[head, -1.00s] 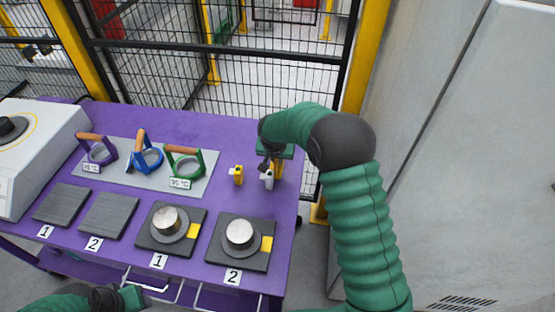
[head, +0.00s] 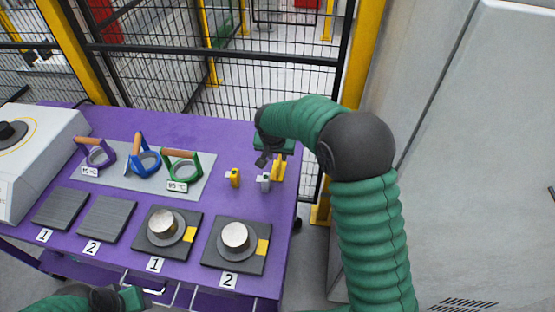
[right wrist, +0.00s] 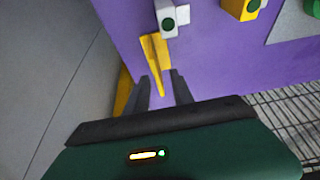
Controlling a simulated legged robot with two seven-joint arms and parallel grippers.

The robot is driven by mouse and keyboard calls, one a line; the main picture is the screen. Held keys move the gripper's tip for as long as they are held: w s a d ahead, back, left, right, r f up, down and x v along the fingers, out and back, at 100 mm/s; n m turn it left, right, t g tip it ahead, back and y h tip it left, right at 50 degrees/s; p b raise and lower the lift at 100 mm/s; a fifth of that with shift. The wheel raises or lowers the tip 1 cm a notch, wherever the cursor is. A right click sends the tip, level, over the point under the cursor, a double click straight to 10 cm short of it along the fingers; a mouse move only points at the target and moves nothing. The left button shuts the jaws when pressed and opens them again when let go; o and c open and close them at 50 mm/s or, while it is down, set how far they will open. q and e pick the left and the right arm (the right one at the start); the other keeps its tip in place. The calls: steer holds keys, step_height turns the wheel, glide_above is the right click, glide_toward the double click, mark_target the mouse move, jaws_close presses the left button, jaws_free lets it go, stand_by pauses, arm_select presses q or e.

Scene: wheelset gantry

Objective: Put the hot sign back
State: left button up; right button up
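A yellow upright piece (head: 278,168), apparently the hot sign, stands at the right end of the purple table; I cannot read any marking on it. My right gripper (head: 265,157) is above and beside it. In the right wrist view the yellow piece (right wrist: 156,60) reaches between the two dark fingers of my right gripper (right wrist: 160,82). The fingers are apart, with gaps beside the piece, so the gripper looks open. My left gripper (head: 132,297) is at the bottom left of the head view, and its fingers cannot be made out.
A grey block (head: 263,182) and a yellow block (head: 233,178) stand close by. Several handled rings stand on a grey mat (head: 203,187). Dark plates with metal cylinders lie at the front. A mesh fence (head: 290,75) and a grey cabinet (head: 445,170) bound the table.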

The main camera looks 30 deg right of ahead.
steer(key=a+v, duration=0.1)
steer(key=v, duration=0.5)
steer(key=s+a+f+n+y, duration=0.1)
steer(key=s+a+f+n, duration=0.1)
steer(key=s, duration=0.5)
steer(key=s+a+f+n, duration=0.2)
steer(key=s+a+n, duration=0.1)
steer(key=s, duration=0.5)
steer(key=s+a+f+n+g+y, duration=0.1)
steer(key=s+a+f+n, duration=0.1)
steer(key=s, duration=0.6)
steer(key=shift+a+f+y, duration=0.2)
steer(key=shift+f+y, duration=0.1)
steer(key=shift+f, duration=0.15)
steer(key=shift+r, duration=0.1)
steer(key=p+v, duration=0.3)
steer(key=shift+w+r+p, duration=0.25)
steer(key=shift+r+p, duration=0.05)
steer(key=shift+p, duration=0.1)
steer(key=shift+w, duration=0.1)
